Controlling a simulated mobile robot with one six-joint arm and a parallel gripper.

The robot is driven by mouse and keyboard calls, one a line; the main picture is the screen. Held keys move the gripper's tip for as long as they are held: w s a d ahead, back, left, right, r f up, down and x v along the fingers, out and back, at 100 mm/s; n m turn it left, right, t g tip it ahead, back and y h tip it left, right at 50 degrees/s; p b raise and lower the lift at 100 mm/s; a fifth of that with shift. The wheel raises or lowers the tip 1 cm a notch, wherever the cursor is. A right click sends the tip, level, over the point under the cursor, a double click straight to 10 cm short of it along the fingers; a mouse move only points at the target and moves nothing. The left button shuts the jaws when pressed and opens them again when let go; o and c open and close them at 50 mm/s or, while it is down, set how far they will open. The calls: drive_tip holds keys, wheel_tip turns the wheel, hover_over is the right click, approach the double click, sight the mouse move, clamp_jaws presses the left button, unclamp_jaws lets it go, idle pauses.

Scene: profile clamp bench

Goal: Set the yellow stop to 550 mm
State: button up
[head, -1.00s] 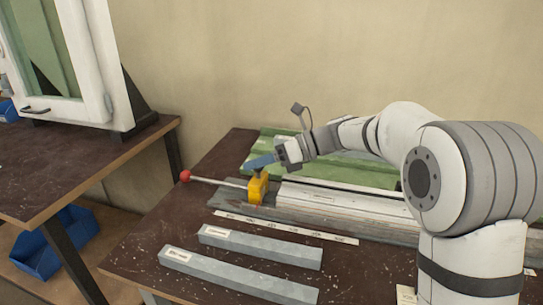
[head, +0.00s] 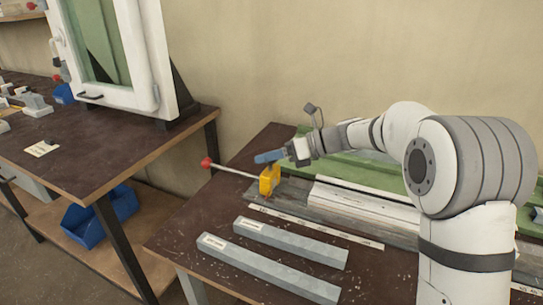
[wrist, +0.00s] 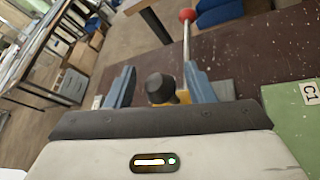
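The yellow stop (head: 269,180) stands upright on the grey rail, left of the white profile, with a visible gap between them. A rod with a red ball (head: 206,162) reaches out to its left. My gripper (head: 268,157) is at the top of the stop. In the wrist view its two blue fingers (wrist: 158,82) stand apart, either side of a black knob (wrist: 160,87). Some yellow body (wrist: 183,97) shows beneath the knob, close to the right finger. A gap shows on the knob's left. The scale strip (head: 315,227) runs in front; its numbers are unreadable.
Two grey bars (head: 290,243) (head: 270,268) with labels lie on the bench in front of the strip. A green panel (head: 345,168) is behind the rail. Another table (head: 110,150) with a window frame stands to the left, with a gap between the tables.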

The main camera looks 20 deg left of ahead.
drive_tip(key=p+v, duration=0.1)
drive_tip(key=v, duration=0.6)
drive_tip(key=shift+d+r, duration=0.15)
drive_tip(key=shift+d, duration=0.2)
drive_tip(key=s+d+r+n+t+h+p, duration=0.2)
drive_tip(key=s+d+n+h+p, duration=0.4)
drive_tip(key=s+d+n, duration=0.4)
drive_tip(key=s+d+r+n+t+h+p, duration=0.2)
drive_tip(key=s+d+n+t+h+p, duration=0.2)
drive_tip(key=d, duration=1.7)
drive_tip(key=s+n+h+p, duration=0.3)
drive_tip(key=s+n, duration=0.3)
drive_tip(key=s, duration=0.4)
drive_tip(key=shift+s+r+n+h+p, duration=0.2)
drive_tip(key=shift+r+n+h+p, duration=0.1)
drive_tip(key=shift+r+p, duration=0.1)
